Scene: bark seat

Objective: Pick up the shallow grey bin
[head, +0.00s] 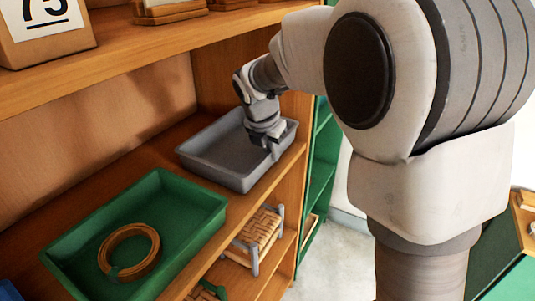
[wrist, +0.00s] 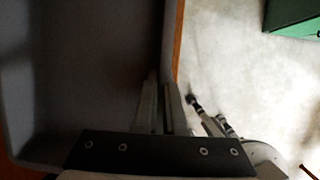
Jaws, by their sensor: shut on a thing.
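The shallow grey bin (head: 215,158) sits on the wooden shelf at the right end in the head view, next to the upright side panel. It looks empty. My gripper (head: 272,150) reaches down over its right, front part and is shut on the bin's rim. In the wrist view the bin (wrist: 75,75) fills the left side, and my gripper's fingers (wrist: 165,105) are close together at its wall. The exact contact is dark and partly hidden.
A green tray (head: 190,190) with a wooden ring (head: 128,238) in it stands to the left on the same shelf (head: 150,155). A shelf above overhangs. Pale floor (wrist: 225,60) lies in front.

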